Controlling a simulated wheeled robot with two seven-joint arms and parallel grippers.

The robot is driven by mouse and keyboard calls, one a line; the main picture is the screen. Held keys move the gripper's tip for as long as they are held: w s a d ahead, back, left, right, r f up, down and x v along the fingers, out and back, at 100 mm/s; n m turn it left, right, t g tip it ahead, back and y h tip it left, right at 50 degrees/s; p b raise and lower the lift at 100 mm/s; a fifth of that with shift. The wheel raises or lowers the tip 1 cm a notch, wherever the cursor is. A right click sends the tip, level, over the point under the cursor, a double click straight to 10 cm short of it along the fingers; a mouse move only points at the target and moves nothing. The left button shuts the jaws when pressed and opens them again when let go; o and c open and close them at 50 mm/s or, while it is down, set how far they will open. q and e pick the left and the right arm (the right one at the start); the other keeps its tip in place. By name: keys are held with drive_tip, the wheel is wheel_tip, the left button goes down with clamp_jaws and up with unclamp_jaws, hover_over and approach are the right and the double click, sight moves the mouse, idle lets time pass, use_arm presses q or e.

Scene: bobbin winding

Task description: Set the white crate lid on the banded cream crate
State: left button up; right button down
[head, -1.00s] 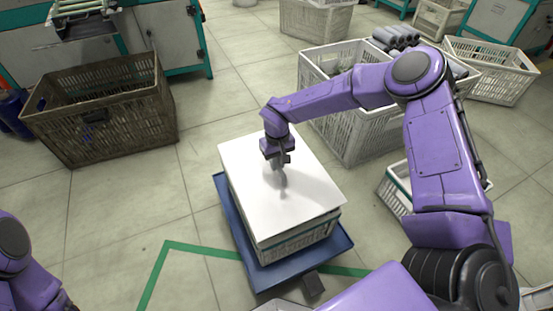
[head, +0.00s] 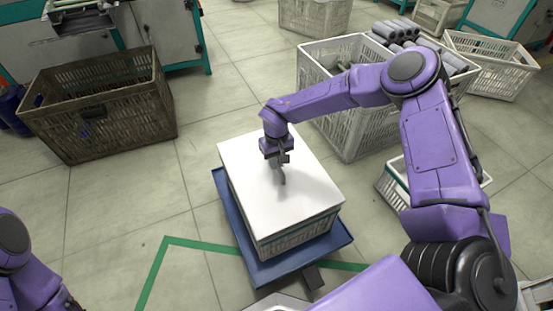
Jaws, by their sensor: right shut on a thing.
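The white crate lid (head: 258,190) is a flat white panel, roughly level over the banded cream crate (head: 300,238). Its edges line up closely with the crate's rim, and I cannot tell whether a thin gap is left between them. The crate, with a teal band on its side, stands on a blue platform (head: 262,268). My right gripper (head: 281,176) points down at the middle of the lid and is shut on it; the grip point itself is small and partly shaded. My left arm shows only at the lower left edge, its gripper out of view.
A brown crate (head: 120,125) stands at the left. A large cream crate (head: 345,130) with grey rolls stands behind my right arm, and a small banded crate (head: 393,185) stands to the right. A green line (head: 200,244) marks the floor, which is clear at left.

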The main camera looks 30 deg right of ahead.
drive_tip(key=shift+f+b, duration=0.55)
drive_tip(key=shift+f, duration=0.75)
drive_tip(key=c, duration=1)
unclamp_jaws()
wheel_tip(320, 180, up, 10)
drive_tip(key=p, duration=0.3)
drive_tip(key=shift+f, duration=0.1)
drive_tip(key=shift+r, duration=0.4)
